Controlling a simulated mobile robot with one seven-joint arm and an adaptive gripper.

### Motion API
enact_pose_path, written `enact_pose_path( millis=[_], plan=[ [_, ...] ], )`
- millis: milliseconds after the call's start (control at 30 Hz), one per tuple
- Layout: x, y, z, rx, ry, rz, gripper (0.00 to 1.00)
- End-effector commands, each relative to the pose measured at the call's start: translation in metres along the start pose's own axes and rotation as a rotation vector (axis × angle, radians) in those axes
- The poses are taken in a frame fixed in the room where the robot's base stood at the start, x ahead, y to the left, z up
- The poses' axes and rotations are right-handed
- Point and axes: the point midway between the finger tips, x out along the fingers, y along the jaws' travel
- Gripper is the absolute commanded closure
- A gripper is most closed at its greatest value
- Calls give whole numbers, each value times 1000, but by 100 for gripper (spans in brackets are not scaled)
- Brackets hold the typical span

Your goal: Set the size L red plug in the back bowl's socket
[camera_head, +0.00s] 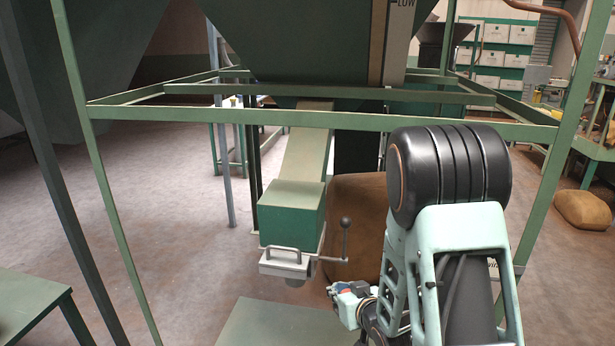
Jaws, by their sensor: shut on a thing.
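My gripper (350,298) is at the lower middle, partly behind my own arm. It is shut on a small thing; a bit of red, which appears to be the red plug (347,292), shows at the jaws. Most of it is hidden and no size mark can be read. The gripper is to the right of and a little below the green chute box's outlet. No bowl or socket can be made out in this view.
A green box (292,214) ends a sloping chute (308,150) below a large hopper (300,40), with a handle and a ball-knobbed lever (345,238). A brown sack (357,215) stands behind. Green frame bars (330,118) cross above. A green tabletop (280,325) lies below.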

Motion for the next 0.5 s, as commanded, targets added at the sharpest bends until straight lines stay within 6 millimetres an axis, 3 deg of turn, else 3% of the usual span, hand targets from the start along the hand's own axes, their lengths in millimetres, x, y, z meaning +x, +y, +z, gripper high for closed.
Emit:
enact_pose_path(
  millis=[33, 100, 400, 500],
  plan=[
    [-13, 6, -37, 10, 9, 21, 100],
    [-24, 15, -66, 26, 9, 50, 100],
    [-82, 44, -189, 92, 10, 168, 100],
    [-100, 50, -219, 110, 7, 199, 100]
  ],
)
